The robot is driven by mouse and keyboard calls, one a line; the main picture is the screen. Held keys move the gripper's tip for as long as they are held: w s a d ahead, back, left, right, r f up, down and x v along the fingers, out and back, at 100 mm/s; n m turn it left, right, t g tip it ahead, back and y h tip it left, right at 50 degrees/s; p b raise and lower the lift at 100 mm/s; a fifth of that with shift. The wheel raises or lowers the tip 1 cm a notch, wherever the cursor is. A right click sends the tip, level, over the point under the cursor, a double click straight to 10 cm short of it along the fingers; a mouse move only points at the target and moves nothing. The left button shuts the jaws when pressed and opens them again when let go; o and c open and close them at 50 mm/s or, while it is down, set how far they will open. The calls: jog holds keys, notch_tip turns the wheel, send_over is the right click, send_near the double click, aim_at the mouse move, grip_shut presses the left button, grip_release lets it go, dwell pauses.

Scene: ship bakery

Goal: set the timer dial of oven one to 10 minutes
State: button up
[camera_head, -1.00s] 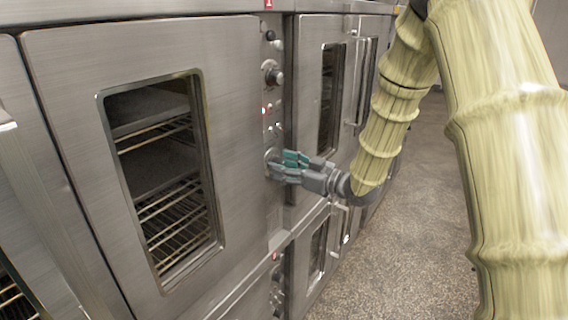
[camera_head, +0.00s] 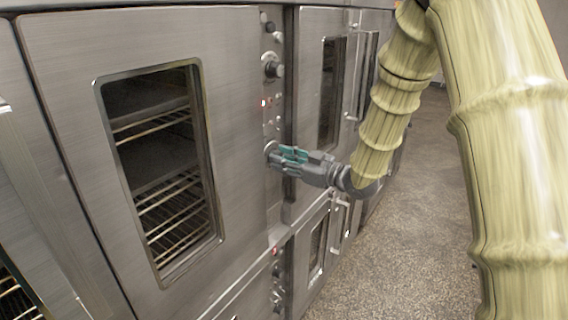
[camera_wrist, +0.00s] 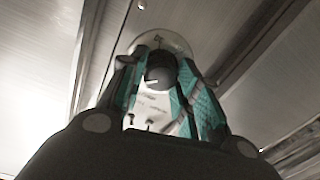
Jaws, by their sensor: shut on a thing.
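The oven's timer dial has a round pale plate (camera_wrist: 150,42) and a dark knob (camera_wrist: 160,68) with a light pointer mark, between my fingers in the wrist view. The scale's numbers are too small and blurred to read. In the head view the edge of the dial plate (camera_head: 269,147) shows low on the upper oven's control strip, and the knob is hidden by the fingers. My gripper (camera_head: 279,155) is shut on the knob, its grey and teal fingers on either side of it. It also shows in the wrist view (camera_wrist: 162,85).
The large oven door (camera_head: 60,100) with its window is left of the control strip. A second oven door (camera_head: 309,80) is to the right. The speckled floor (camera_head: 420,210) is clear.

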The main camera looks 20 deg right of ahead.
jog(key=o, duration=1)
jog(key=shift+s+d, duration=0.1)
jog(key=v, duration=1.1)
jog(key=shift+s+d, duration=0.25)
jog(key=shift+s, duration=0.05)
